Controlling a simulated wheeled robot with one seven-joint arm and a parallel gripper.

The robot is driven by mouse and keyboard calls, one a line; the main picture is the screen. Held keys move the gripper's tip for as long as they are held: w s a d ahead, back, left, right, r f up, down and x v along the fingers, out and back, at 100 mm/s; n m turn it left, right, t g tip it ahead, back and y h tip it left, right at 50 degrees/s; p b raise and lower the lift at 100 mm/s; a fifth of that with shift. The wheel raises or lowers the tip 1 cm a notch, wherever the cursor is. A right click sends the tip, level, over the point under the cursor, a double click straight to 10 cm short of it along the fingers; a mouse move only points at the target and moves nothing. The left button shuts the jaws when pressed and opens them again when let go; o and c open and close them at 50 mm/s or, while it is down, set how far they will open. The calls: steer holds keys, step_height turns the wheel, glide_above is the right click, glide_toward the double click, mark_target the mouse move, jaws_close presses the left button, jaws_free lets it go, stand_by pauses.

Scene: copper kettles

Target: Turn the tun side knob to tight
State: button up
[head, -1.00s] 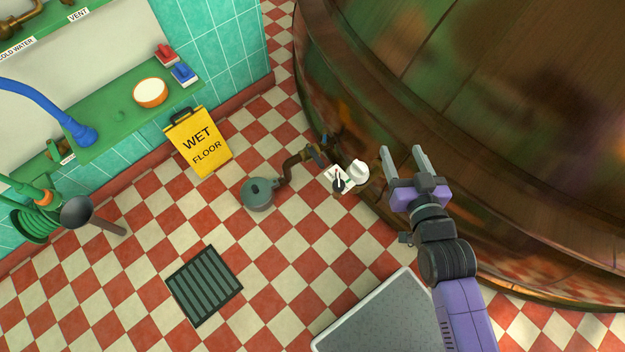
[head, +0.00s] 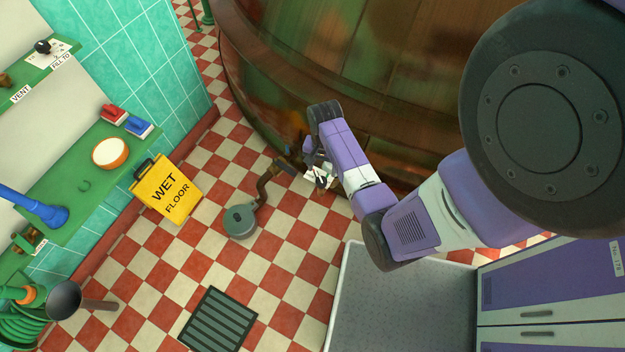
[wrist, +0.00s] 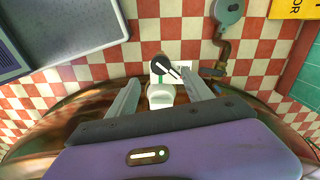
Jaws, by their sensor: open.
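The tun (head: 290,85) is a huge brown and green vat. At its lower side, a white plate with dark marks (wrist: 183,72) carries a round black knob (wrist: 160,65) with a pale pointer. A white cylindrical knob-like piece (wrist: 160,95) stands closer to the wrist camera. The plate (head: 311,173) and black knob (head: 320,182) also show small in the head view, partly covered by my arm. My gripper (wrist: 161,83) is open, its fingers on either side of the white piece with visible gaps. The black knob lies beyond the fingertips. The plate's lettering is unreadable.
A bent brown pipe (head: 265,185) with a grey-green round pan-like end (head: 240,220) is beside the plate. A yellow wet-floor sign (head: 165,190) stands left. A floor drain (head: 217,320) and grey platform (head: 400,300) lie nearer. Checkered floor between them is clear.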

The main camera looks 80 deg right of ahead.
mark_target(321, 180)
step_height(321, 180, down, 8)
steer(key=shift+r+b, duration=0.2)
steer(key=shift+b, duration=0.25)
jaws_close()
steer(key=shift+w+m, duration=0.1)
steer(key=shift+m, duration=0.2)
steer(key=m+p, duration=0.1)
steer(key=m, duration=0.3)
steer(key=m+p, duration=0.1)
steer(key=m, duration=0.4)
stand_by(0.3)
steer(key=shift+m, duration=0.3)
